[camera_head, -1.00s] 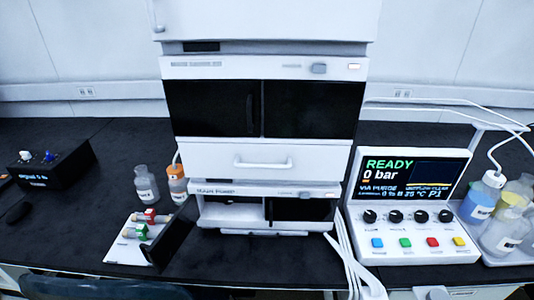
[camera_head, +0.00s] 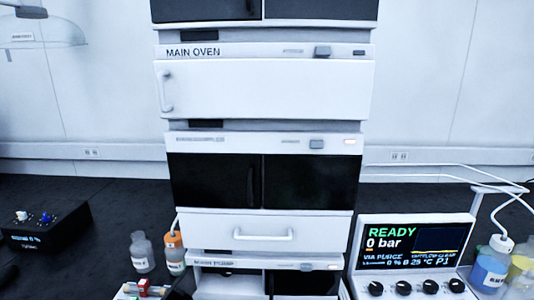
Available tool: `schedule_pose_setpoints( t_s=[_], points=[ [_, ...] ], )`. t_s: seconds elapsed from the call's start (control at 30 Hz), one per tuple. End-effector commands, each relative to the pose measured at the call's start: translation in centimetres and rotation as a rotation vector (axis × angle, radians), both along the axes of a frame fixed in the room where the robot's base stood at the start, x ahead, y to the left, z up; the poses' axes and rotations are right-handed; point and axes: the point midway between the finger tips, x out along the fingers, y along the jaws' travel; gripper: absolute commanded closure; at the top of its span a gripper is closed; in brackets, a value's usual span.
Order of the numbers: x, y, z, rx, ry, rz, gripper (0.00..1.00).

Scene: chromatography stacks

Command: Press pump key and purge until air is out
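The main pump module (camera_head: 215,262) is at the bottom of the white stack, its lower part cut off by the frame edge. A small grey key (camera_head: 307,267) and a lit indicator (camera_head: 334,266) sit on its front strip. The control panel (camera_head: 463,219) to the right has a screen (camera_head: 413,243) reading READY and 0 bar, with a VIA PURGE line below. My gripper is not in view.
The main oven (camera_head: 262,90) sits higher in the stack, above a black-fronted module (camera_head: 215,180) and a white drawer (camera_head: 262,233). Bottles stand left (camera_head: 142,252) and right (camera_head: 492,266) of the stack. A black box (camera_head: 45,227) is far left.

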Motion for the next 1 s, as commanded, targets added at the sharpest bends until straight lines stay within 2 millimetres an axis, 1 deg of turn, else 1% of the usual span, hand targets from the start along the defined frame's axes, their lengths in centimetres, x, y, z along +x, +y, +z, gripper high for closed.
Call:
schedule_pose_setpoints(
  t_s=[0.03, 0.3, 0.37, 0.4, 1.0],
  points=[
    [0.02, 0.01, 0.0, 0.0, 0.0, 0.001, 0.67],
    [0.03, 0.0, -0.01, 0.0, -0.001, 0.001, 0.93],
    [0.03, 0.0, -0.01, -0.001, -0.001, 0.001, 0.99],
    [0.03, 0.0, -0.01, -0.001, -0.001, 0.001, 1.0],
    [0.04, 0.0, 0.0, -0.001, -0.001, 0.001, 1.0]
  ],
)
